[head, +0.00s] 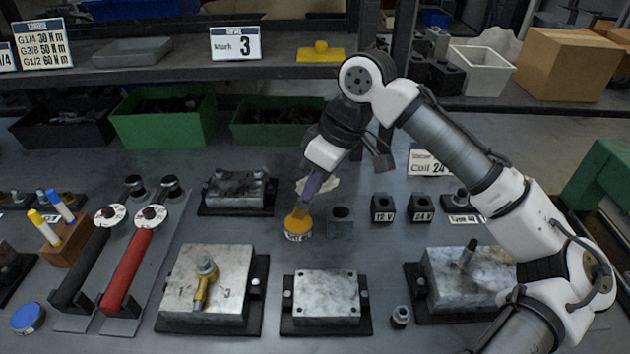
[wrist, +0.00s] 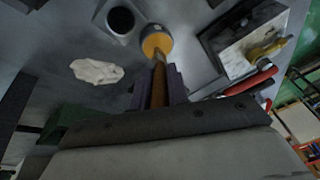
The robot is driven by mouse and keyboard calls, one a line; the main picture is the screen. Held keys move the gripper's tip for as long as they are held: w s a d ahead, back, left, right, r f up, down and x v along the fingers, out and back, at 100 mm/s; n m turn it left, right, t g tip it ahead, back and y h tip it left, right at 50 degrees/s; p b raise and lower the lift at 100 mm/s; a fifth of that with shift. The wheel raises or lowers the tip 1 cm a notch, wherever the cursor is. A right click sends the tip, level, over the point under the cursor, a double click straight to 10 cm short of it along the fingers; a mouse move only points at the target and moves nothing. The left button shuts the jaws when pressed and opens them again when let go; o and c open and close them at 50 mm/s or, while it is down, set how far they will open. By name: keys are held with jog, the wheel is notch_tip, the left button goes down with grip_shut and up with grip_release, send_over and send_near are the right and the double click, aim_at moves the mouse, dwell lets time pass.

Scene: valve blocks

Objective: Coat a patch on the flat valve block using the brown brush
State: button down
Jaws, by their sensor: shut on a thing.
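My gripper (head: 308,190) is shut on the brown brush (wrist: 158,86), whose handle shows between the purple fingers (wrist: 158,92) in the wrist view. The brush points down at the small jar of orange-yellow paste (head: 298,228), which also shows in the wrist view (wrist: 157,43). Its tip is over or in the paste; I cannot tell whether it touches. The flat valve block (head: 326,296) lies on a dark base at front centre, in front of the jar. Its top is plain, mottled grey metal with small corner holes, with no fitting standing on it.
A block with a brass fitting (head: 208,284) is left of the flat block; one with a dark stem (head: 464,278) is right. A grey holed block (head: 340,222) stands beside the jar. A white cloth (wrist: 97,71) lies nearby. The red-handled wrench (head: 130,270) lies left.

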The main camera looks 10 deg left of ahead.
jog(key=shift+f, duration=0.55)
dwell(1.9)
notch_tip(320, 180, up, 7)
jog(key=p, duration=0.7)
jog(key=shift+r, duration=0.15)
dwell(0.6)
